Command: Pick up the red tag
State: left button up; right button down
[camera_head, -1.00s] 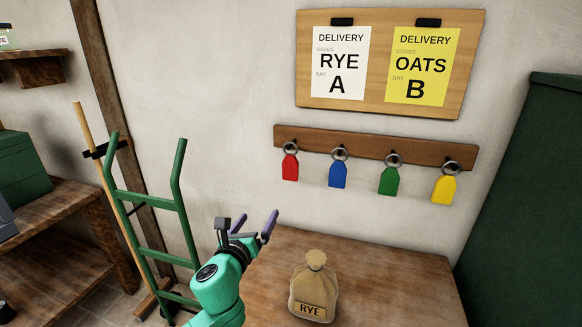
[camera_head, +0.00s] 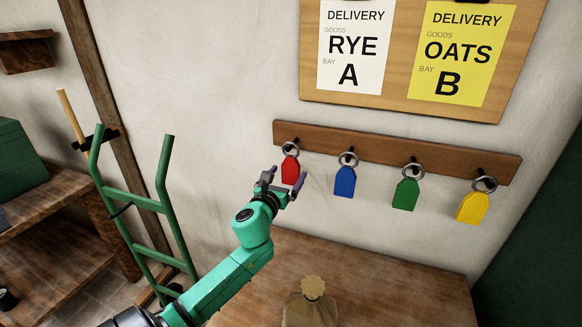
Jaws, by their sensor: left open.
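The red tag (camera_head: 290,170) hangs by a metal ring from the leftmost hook of the wooden rack (camera_head: 400,150) on the wall. My left gripper (camera_head: 284,184) is open at the red tag's lower part. Its fingers appear to be on either side of the tag or just in front of it; I cannot tell whether they touch it. The fingers hide part of the tag's lower edge. My right gripper is not in view.
Blue (camera_head: 345,181), green (camera_head: 405,193) and yellow (camera_head: 473,208) tags hang to the right. A sack (camera_head: 312,303) stands on the wooden table (camera_head: 400,285) below. A green hand truck (camera_head: 150,205) leans at the left. A notice board (camera_head: 400,100) is above.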

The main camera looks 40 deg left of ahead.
pick_arm(q)
jog(key=p+x, duration=0.1)
jog(key=x, duration=0.5)
jog(key=shift+w, duration=0.25)
jog(key=shift+s+f, duration=0.1)
jog(key=c, duration=1.4)
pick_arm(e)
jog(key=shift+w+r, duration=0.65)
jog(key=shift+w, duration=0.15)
